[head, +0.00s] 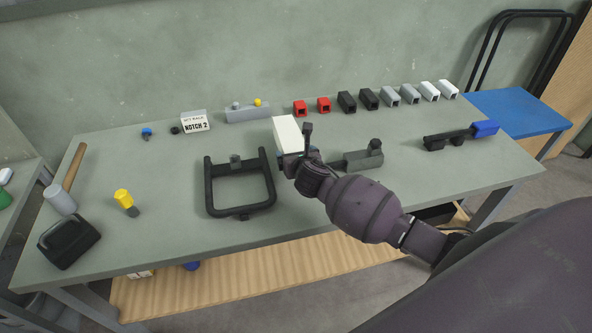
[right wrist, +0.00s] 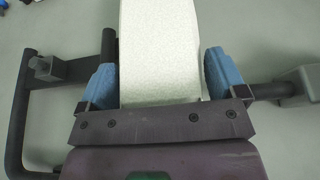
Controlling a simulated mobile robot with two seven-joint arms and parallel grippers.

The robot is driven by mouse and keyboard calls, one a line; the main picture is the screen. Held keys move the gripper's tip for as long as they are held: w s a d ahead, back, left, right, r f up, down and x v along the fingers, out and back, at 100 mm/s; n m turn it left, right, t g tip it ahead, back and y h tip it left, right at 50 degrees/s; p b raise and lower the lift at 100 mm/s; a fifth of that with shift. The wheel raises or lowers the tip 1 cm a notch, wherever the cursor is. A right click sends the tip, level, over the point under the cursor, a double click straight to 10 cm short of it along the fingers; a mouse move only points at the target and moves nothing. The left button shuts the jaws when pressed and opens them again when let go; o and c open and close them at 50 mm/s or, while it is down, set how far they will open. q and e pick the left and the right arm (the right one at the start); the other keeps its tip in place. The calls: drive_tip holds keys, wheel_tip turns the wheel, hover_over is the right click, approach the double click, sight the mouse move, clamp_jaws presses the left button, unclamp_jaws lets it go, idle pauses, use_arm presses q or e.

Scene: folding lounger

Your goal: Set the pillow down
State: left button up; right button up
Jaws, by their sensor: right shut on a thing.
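The pillow is a cream-white block (head: 287,132), and it also fills the upper middle of the right wrist view (right wrist: 160,45). My right gripper (head: 291,153) is shut on it, with a blue finger pad on each side of the block in the right wrist view. The pillow points away from the gripper toward the back of the table. I cannot tell whether it touches the tabletop. A black tubular frame (head: 209,185) with a small grey block on its far bar lies just left of the gripper. My left gripper is not in view.
A grey part with a black knob (head: 362,159) lies right of the gripper. A sign reading "NOTCH 2" (head: 196,122), a grey box (head: 247,113) and a row of small blocks (head: 368,98) line the back. A mallet (head: 60,200) and yellow-handled tool (head: 125,199) lie left.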

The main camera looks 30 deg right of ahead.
drive_tip(key=shift+f+b, duration=0.55)
drive_tip(key=shift+f, duration=2.1)
drive_tip(key=shift+f, duration=0.1)
drive_tip(key=o, duration=0.8)
drive_tip(key=shift+c, duration=0.2)
